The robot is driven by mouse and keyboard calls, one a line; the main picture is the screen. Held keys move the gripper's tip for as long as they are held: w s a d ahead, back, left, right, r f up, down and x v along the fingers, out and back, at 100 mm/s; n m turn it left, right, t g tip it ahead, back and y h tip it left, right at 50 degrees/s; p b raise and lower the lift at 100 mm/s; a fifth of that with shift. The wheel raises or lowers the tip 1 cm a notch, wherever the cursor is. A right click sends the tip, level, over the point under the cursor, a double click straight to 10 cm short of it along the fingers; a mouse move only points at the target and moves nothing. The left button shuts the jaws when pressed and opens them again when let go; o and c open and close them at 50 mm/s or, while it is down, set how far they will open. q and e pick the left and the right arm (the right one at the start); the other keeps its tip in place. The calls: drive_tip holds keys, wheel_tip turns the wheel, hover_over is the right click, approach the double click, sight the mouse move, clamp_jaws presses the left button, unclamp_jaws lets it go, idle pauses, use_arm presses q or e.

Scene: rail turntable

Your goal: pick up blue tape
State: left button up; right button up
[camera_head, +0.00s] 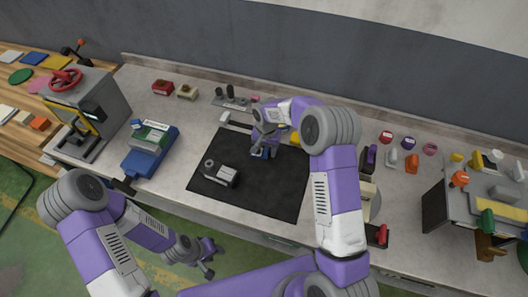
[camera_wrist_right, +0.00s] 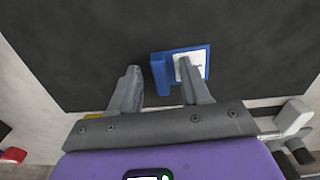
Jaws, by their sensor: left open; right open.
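A small blue object with a white face, probably the blue tape (camera_wrist_right: 160,72), lies on the black mat (camera_head: 270,190). It also shows in the head view (camera_head: 262,153), partly hidden below my right gripper (camera_wrist_right: 158,74). My right gripper is open. In the wrist view the object's blue left part shows between the fingers, and the right finger overlaps its white face. I cannot tell whether they touch. My left gripper (camera_head: 207,258) is open and empty, low in front of the bench's front edge.
A grey-and-black device (camera_head: 219,173) sits on the mat's left part. A blue machine (camera_head: 148,150) and a press (camera_head: 85,105) stand to the left. Small rolls and parts (camera_head: 409,142) line the back right. A grey machine (camera_head: 480,205) stands far right.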

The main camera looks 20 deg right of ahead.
clamp_jaws()
